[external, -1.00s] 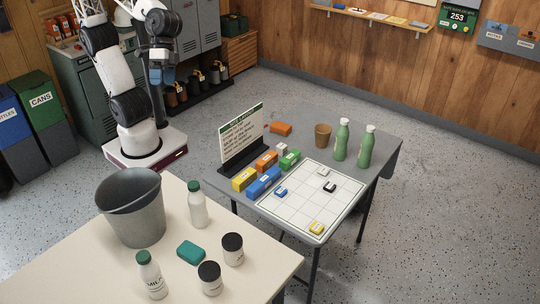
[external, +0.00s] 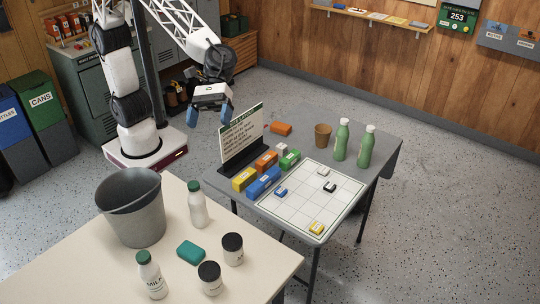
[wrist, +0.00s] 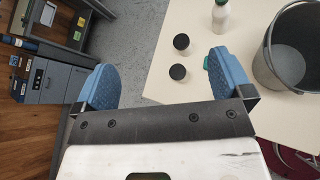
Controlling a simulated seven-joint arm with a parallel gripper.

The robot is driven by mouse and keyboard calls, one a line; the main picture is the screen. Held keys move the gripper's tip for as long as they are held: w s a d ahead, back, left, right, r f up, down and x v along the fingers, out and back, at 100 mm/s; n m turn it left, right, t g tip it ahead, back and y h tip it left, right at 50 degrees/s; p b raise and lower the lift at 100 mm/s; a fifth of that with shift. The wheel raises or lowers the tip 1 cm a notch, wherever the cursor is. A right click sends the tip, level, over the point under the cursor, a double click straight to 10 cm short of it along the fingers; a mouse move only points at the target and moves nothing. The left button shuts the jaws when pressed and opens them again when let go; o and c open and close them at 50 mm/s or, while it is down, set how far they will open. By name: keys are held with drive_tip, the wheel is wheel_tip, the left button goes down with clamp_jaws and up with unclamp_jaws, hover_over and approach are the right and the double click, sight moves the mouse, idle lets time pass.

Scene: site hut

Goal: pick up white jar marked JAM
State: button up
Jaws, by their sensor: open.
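Two white jars with black lids stand upright on the cream table, one (external: 232,252) further back and one (external: 210,282) nearer the front. Their labels are too small to read, so I cannot tell which is marked JAM. In the wrist view they show from above as two dark lids, an upper one (wrist: 181,42) and a lower one (wrist: 177,72). My gripper (external: 209,114) is open and empty, its blue fingers pointing down. It is high up behind the sign, well apart from the jars. In the wrist view my gripper (wrist: 165,80) shows its fingers spread wide.
A grey bucket (external: 134,210), a green-capped bottle (external: 198,208), a MILK bottle (external: 152,278) and a green block (external: 190,252) share the cream table (external: 85,270). The grey table (external: 290,125) holds a sign (external: 241,134), coloured blocks, a cup and green bottles.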

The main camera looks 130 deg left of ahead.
drive_tip(key=w+f+n+t, duration=0.1)
drive_tip(key=w+f+n, duration=0.1)
drive_tip(key=w+n, duration=0.35)
drive_tip(key=m, duration=0.2)
approach(233, 234)
drive_tip(key=shift+n+t+h, duration=0.25)
drive_tip(key=shift+t+h, duration=0.05)
drive_tip(key=shift+h, duration=0.1)
drive_tip(key=w+d+f, duration=0.2)
drive_tip(key=d+f, duration=0.1)
drive_tip(key=shift+w, duration=0.2)
drive_tip(key=shift+d, duration=0.15)
drive_tip(key=shift+x, duration=1.25)
drive_tip(key=shift+f, duration=0.1)
drive_tip(key=shift+x, duration=2.55)
drive_tip(key=c, duration=1.2)
